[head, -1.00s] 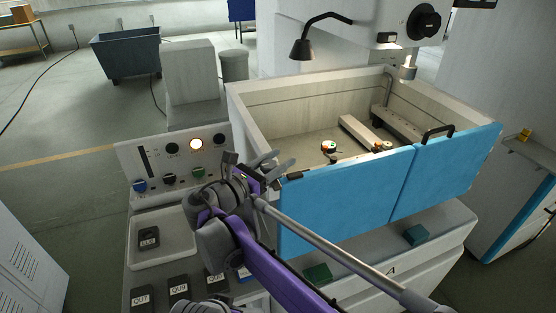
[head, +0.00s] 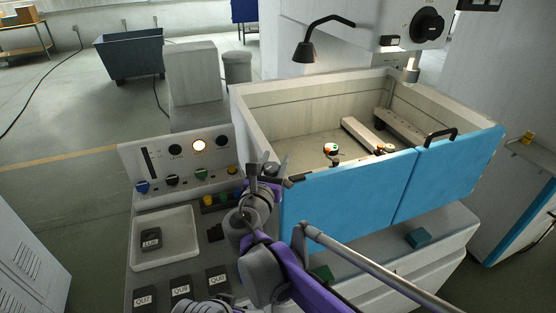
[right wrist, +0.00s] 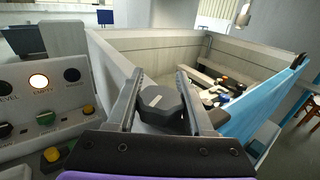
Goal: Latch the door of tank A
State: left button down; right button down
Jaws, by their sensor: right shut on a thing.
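Tank A stands open-topped at the centre; its pale rim (head: 315,88) shows in the head view. Its blue door (head: 345,198) is upright along the front, beside a second blue panel (head: 455,172) with a black handle. My right gripper (head: 266,168) is at the tank's front left corner, beside the door's left end. A short black bar (head: 296,179) shows at the door's top left. My left gripper is not in view.
A control panel (head: 128,160) with a lit lamp (head: 199,145) and coloured knobs stands left of the tank. Below it are a shallow tray (head: 165,258) and several labelled dark blocks (head: 181,288). A lamp arm (head: 305,50) hangs over the tank. A white part and fixtures lie inside.

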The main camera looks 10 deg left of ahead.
aim_at(274, 174)
jog(key=n+y, duration=0.1)
jog(key=n+y+p, duration=0.1)
jog(key=y, duration=0.1)
jog(key=n+y, duration=0.1)
jog(key=y, duration=0.1)
jog(key=shift+a+r+g+p, duration=0.15)
jog(key=shift+a+g+p, duration=0.15)
jog(key=shift+a, duration=0.05)
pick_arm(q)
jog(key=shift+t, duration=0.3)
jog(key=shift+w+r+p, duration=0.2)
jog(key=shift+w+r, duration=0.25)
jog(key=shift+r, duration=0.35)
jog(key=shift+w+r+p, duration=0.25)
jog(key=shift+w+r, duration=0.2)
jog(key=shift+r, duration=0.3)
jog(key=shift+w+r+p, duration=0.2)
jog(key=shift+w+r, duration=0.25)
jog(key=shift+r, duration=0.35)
pick_arm(e)
jog(key=shift+s+a+n+g+y, duration=0.15)
jog(key=shift+n+g+y, duration=0.15)
jog(key=shift+n+y, duration=0.35)
jog(key=shift+a+n+g+y, duration=0.15)
jog(key=shift+n+g+y, duration=0.25)
jog(key=shift+y, duration=0.35)
jog(key=shift+c, duration=1.4)
grip_release()
jog(key=shift+s, duration=0.1)
